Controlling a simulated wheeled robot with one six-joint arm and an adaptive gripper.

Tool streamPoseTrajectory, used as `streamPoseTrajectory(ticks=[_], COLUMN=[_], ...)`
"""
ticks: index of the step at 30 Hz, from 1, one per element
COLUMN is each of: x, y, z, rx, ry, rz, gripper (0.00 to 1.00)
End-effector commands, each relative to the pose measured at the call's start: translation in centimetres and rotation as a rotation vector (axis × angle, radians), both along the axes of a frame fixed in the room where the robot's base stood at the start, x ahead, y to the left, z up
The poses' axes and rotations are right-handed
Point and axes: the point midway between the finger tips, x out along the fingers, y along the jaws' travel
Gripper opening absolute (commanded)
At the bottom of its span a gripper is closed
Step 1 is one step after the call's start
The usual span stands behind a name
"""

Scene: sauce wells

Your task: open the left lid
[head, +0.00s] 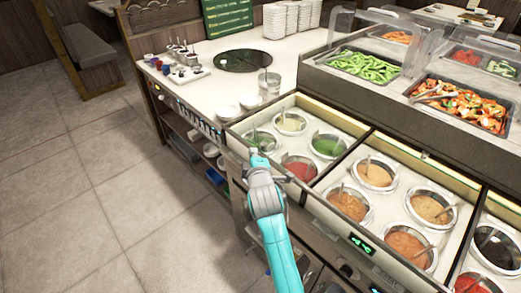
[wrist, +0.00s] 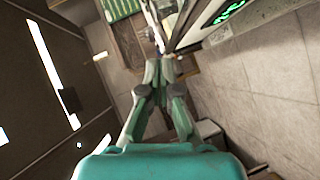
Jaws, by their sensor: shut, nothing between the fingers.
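The left well section (head: 237,133) is a framed opening in the counter with several round sauce pots, green, cream and red. The sauces show plainly, and I cannot tell a separate left lid from its frame. My gripper (head: 253,153) is by the front left edge of this section, near the green sauce pot (head: 262,139). In the wrist view my gripper (wrist: 158,62) is shut and empty, its fingers pointing toward the counter edge. I cannot tell whether the tips touch the frame.
More sauce pots (head: 347,203) fill the section to the right. Raised food trays under clear guards stand behind, one with green beans (head: 364,64). White bowls (head: 250,101) and a glass (head: 269,84) stand at the back left. The tiled floor (head: 95,190) at left is clear.

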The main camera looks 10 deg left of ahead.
Motion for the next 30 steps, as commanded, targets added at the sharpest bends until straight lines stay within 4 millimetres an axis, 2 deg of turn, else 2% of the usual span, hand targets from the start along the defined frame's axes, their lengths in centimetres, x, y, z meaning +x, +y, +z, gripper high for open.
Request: streamPoseTrajectory(ticks=[3,9,26,30], x=[1.9,3.6,4.2,5.2], y=[-0.4,-1.3,-1.7,-2.5], z=[-0.6,-1.4,-1.6,-1.5], rx=[0.001,0.002,0.001,0.002], ry=[0.001,0.001,0.0,0.0], rz=[-0.003,-0.001,0.0,-0.003], gripper=[0.0,0.0,0.0,0.0])
